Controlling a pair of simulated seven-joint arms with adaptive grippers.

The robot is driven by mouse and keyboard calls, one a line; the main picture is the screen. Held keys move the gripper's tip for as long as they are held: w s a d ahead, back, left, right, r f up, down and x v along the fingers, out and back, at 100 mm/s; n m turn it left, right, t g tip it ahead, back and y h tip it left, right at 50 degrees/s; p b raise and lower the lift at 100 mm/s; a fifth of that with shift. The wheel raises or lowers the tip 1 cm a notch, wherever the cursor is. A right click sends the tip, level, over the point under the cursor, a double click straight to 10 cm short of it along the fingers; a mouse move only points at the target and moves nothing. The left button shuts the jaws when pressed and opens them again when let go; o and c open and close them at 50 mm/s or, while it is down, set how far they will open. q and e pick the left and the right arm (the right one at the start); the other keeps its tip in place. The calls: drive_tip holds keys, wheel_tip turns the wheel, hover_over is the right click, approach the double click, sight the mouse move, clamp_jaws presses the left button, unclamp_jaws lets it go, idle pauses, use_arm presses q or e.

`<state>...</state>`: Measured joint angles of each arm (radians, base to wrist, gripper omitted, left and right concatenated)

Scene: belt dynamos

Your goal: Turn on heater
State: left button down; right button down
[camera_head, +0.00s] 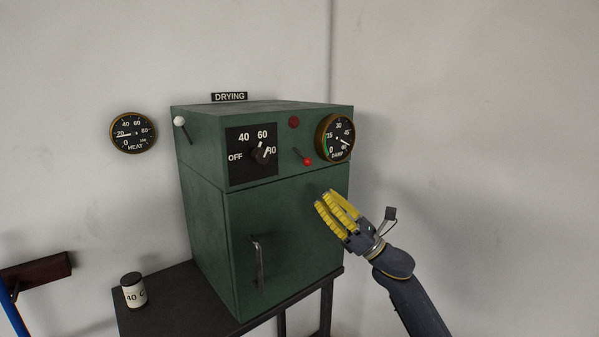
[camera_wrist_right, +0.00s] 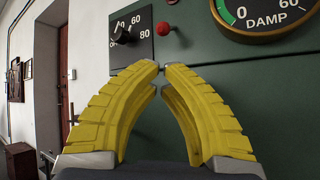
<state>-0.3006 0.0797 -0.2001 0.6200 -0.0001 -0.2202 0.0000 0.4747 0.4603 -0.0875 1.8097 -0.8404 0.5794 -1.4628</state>
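The green drying oven (camera_head: 290,230) stands on a dark table. Its dial knob (camera_head: 263,155) points between 60 and 80; the knob also shows in the wrist view (camera_wrist_right: 120,33). A white-tipped lever (camera_head: 179,121) is on the oven's left side. The HEAT gauge (camera_head: 133,133) on the wall has its needle near 20. My right gripper (camera_head: 326,198), yellow-fingered, is in front of the oven's right side, below the red lever. Its fingertips (camera_wrist_right: 163,68) meet with nothing between. My left gripper is out of view.
The DAMP gauge (camera_head: 335,137) is at the oven's upper right. The door handle (camera_head: 257,262) sticks out at the front. A small labelled jar (camera_head: 133,291) stands on the table (camera_head: 180,305) at left. The space right of the oven is clear up to the wall.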

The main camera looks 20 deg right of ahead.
sight(301, 156)
drive_tip(key=shift+x, duration=5)
drive_tip(key=shift+s+d+r, duration=0.2)
drive_tip(key=shift+s+r, duration=0.15)
drive_tip(key=shift+s, duration=0.05)
drive_tip(key=shift+s+d+r, duration=0.15)
drive_tip(key=shift+s+r, duration=0.15)
drive_tip(key=shift+r, duration=0.3)
drive_tip(key=shift+s+d+r, duration=0.15)
drive_tip(key=shift+s+r, duration=0.2)
drive_tip(key=shift+r, duration=0.3)
